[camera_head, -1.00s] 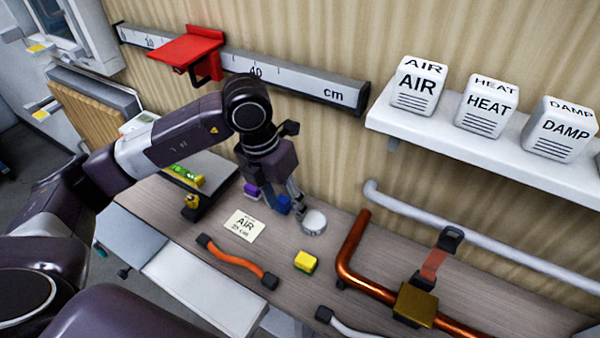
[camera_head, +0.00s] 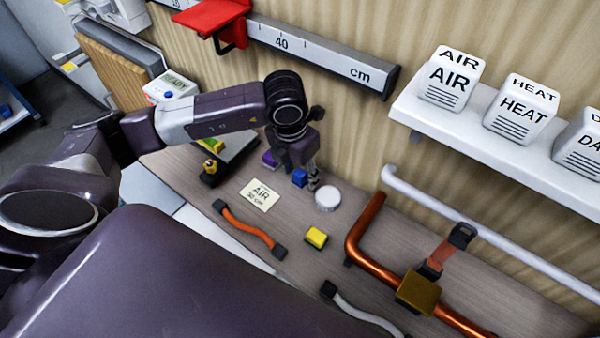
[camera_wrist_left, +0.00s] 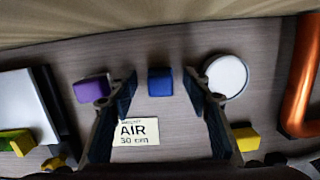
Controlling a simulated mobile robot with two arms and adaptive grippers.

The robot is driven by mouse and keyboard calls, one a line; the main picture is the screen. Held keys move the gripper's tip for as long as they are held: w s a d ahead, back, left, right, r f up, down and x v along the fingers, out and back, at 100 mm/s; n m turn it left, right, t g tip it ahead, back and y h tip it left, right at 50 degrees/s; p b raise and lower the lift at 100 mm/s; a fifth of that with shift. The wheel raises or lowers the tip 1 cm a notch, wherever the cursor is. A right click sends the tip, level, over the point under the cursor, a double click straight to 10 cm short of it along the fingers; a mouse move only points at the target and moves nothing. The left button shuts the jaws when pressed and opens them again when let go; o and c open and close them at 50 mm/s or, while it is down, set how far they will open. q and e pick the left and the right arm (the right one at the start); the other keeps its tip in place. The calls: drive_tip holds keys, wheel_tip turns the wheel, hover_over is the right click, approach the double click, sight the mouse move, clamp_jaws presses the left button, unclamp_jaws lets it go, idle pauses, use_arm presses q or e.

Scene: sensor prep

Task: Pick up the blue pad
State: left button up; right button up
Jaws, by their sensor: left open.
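The blue pad (camera_head: 299,178) is a small block lying on the wooden bench, between a purple block and a round white disc. My left gripper (camera_head: 297,171) is over it, pointing down, and partly hides it in the head view. In the left wrist view the blue pad (camera_wrist_left: 160,83) shows between the two open fingertips of my left gripper (camera_wrist_left: 160,90), with a gap on each side. No contact shows, and the exact height of the fingers above the bench cannot be told. My right gripper is not in view.
The purple block (camera_wrist_left: 91,89) is close left of the fingers, the white disc (camera_wrist_left: 227,75) close right. An AIR card (camera_head: 261,195), yellow block (camera_head: 316,238), orange strap (camera_head: 250,230) and copper pipe (camera_head: 364,250) lie nearby. The wall rises behind.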

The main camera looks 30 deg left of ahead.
use_arm(q)
clamp_jaws()
idle(0.3)
